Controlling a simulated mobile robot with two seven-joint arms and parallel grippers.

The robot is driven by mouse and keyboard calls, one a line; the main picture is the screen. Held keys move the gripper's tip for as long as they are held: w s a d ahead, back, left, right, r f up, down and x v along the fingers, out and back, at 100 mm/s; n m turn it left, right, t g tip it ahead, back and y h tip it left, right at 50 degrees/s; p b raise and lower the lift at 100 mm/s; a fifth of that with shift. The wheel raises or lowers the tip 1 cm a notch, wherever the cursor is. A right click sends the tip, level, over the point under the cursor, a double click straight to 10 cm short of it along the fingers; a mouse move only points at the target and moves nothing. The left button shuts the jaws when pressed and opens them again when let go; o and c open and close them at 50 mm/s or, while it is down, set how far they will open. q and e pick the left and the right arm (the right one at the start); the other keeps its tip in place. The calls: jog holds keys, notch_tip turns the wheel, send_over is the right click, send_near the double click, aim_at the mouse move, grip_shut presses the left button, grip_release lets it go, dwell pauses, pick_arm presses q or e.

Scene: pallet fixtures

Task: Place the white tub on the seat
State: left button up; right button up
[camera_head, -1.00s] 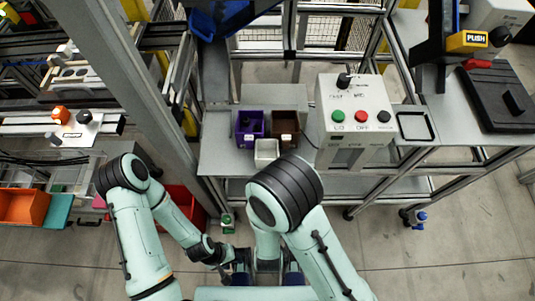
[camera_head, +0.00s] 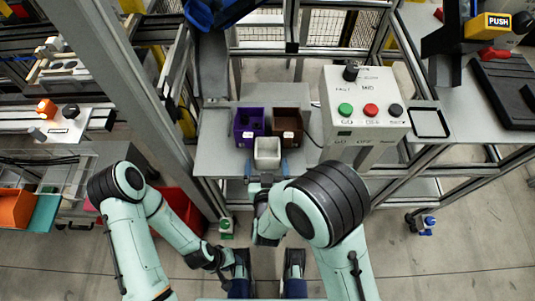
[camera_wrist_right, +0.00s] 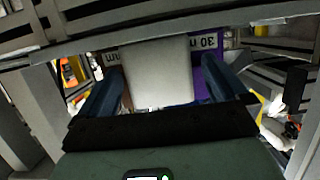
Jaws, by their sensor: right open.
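The white tub (camera_head: 267,152) is a small open square box on the grey table, in front of the purple and brown bins. My right gripper (camera_head: 267,169) is open at its near side, with a blue finger to each side. In the right wrist view the tub's pale wall (camera_wrist_right: 157,72) stands between the two blue fingers (camera_wrist_right: 161,78); contact cannot be told. A black-rimmed square (camera_head: 430,122) on the right-hand surface looks empty; whether it is the seat is unclear. My left gripper (camera_head: 238,266) hangs low, its fingers not clear.
A purple bin (camera_head: 249,122) and a brown bin (camera_head: 288,121) stand directly behind the tub. A control box (camera_head: 362,98) with green, red and black buttons stands to the right, between the tub and the black-rimmed square. A metal post (camera_head: 120,95) rises at left.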

aim_at(268, 147)
jog(key=x, duration=0.5)
jog(key=shift+d+r, duration=0.1)
jog(key=shift+r, duration=0.05)
pick_arm(q)
jog(key=shift+w+f, duration=0.1)
jog(key=shift+f, duration=0.15)
pick_arm(e)
jog(key=c, duration=1)
